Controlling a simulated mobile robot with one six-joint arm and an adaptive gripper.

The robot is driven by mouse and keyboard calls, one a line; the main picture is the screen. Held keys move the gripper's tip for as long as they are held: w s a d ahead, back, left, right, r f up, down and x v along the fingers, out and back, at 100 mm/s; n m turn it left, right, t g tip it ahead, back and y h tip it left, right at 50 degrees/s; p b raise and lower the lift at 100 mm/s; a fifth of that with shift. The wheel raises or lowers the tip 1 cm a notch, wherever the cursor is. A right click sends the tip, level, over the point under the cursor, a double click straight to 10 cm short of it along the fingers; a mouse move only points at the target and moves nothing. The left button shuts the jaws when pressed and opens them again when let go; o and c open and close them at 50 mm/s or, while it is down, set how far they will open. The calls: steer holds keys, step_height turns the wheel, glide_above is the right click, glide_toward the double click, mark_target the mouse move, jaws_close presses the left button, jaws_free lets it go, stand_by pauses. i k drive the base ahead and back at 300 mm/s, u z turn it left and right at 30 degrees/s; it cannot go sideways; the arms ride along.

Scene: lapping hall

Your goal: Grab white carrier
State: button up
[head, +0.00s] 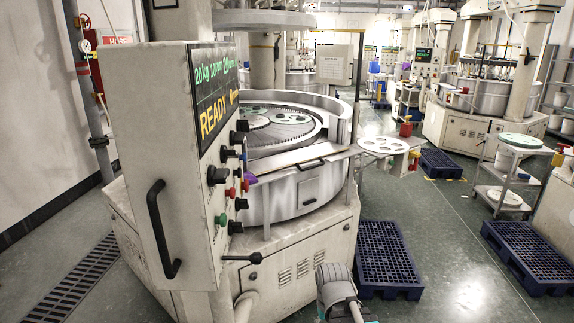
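A white round carrier (384,146) with several holes lies flat on a small side shelf at the right of the near machine. Another pale disc (504,197) lies on the lower shelf of the cart at the right; its details are too small to tell. A green disc (520,141) lies on that cart's top. More discs with green areas, such as one disc (292,118), lie inside the machine's round basin. A grey part of what seems to be my arm shows at the bottom edge, below and left of the shelf. My gripper's fingers are not visible.
The near machine (300,245) has a large control panel (170,165) with a handle and knobs, reading READY. A red-topped container (406,127) stands by the shelf. Blue pallets (385,258) (530,255) lie on the floor. Open floor (450,270) lies between them.

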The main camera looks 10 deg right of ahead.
mark_target(405, 147)
steer(key=z, duration=0.15)
steer(key=i, duration=1.55)
steer(key=z, duration=0.5)
steer(key=i, duration=1.75)
steer(key=z, duration=0.35)
